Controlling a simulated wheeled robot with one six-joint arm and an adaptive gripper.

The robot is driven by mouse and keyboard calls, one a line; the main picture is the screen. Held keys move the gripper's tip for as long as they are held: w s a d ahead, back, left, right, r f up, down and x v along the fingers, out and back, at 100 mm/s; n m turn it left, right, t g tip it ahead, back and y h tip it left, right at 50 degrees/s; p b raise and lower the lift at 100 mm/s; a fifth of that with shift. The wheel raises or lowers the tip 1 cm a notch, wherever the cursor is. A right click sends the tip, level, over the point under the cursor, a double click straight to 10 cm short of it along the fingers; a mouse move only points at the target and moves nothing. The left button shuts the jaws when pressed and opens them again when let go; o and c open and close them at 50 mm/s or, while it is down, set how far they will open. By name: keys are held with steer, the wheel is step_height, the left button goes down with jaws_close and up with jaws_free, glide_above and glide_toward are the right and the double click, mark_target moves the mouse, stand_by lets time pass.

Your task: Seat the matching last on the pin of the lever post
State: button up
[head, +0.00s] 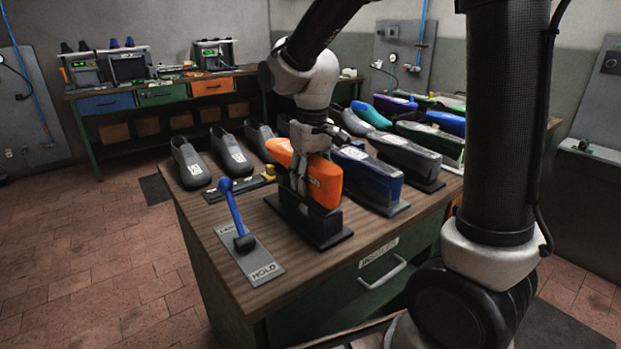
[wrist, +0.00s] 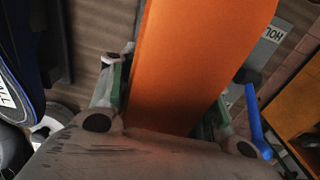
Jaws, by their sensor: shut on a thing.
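My gripper (head: 306,178) is shut on the orange last (head: 325,182). In the wrist view, the orange last (wrist: 195,60) fills the space between the two fingers (wrist: 165,112). In the head view, the last is right over a black post on a flat dark base (head: 325,238) near the table's front edge. Its underside and any pin are hidden, so I cannot tell whether it is seated or just above. A blue lever (head: 233,208) stands up from a grey plate marked HOLD (head: 262,262), left of the post. The lever also shows in the wrist view (wrist: 256,118).
Several dark shoes with labels (head: 190,165) stand at the table's back left. A dark blue last (head: 368,175) stands on its base close to the right of my gripper, with more coloured lasts behind. The wooden table top (head: 215,212) is bare around the HOLD plate.

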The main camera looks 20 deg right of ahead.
steer(key=shift+f, duration=0.5)
steer(key=o, duration=1.3)
steer(key=shift+o, duration=0.2)
step_height(320, 180, up, 12)
steer(key=shift+s+d, duration=0.1)
